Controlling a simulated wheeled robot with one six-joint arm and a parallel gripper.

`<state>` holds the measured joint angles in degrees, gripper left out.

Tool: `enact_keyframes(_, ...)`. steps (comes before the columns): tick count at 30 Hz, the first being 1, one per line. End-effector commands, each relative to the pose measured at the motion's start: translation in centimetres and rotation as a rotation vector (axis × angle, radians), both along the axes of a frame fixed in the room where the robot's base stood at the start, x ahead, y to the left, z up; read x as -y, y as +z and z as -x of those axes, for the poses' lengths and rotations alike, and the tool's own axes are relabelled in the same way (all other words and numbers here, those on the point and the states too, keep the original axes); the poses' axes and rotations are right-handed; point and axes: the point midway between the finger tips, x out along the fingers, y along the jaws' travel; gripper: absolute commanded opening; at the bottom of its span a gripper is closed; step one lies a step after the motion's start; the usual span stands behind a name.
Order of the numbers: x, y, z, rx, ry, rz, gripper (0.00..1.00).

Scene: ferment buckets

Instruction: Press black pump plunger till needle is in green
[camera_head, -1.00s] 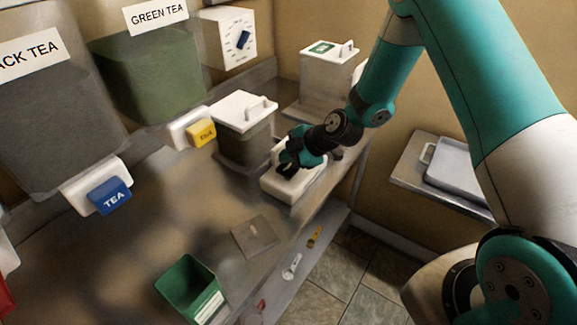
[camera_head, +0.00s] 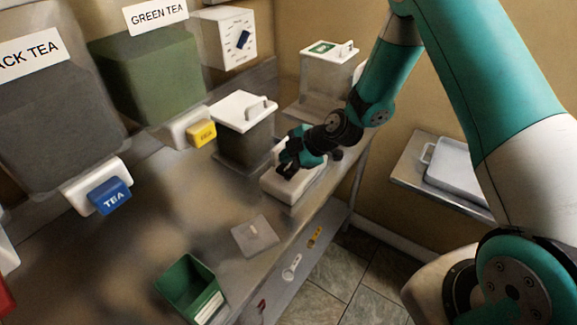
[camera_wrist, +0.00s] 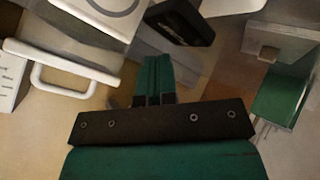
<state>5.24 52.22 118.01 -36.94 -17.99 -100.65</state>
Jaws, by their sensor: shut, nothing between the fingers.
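A white box-shaped unit (camera_head: 290,190) sits near the counter's right edge in the head view. My gripper (camera_head: 288,168) is over its top, with its fingers shut and pointing down. In the wrist view my gripper (camera_wrist: 154,100) shows its green fingers together with nothing between them. A black block with faint pale lettering (camera_wrist: 180,22) lies beyond the fingertips there and may be the plunger; I cannot tell whether the fingers touch it. In the head view the plunger is hidden by my gripper or merges with its dark parts. I cannot make out a needle or a green zone.
A dark bucket with a white handled lid (camera_head: 245,112) stands just left of my gripper. Another lidded bucket (camera_head: 327,75) is behind. A green bin (camera_head: 190,287) and a flat grey plate (camera_head: 254,236) are at the front. Tea dispensers line the left; a blue-knobbed dial box (camera_head: 229,38) is at the back.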

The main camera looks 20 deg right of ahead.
Motion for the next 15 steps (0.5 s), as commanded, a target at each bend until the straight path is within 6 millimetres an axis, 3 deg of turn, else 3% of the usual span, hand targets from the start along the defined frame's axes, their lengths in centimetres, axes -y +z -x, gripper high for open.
enact_keyframes(15, -0.01, -0.88, 0.12, 0.0, 0.0, 0.0, 0.0)
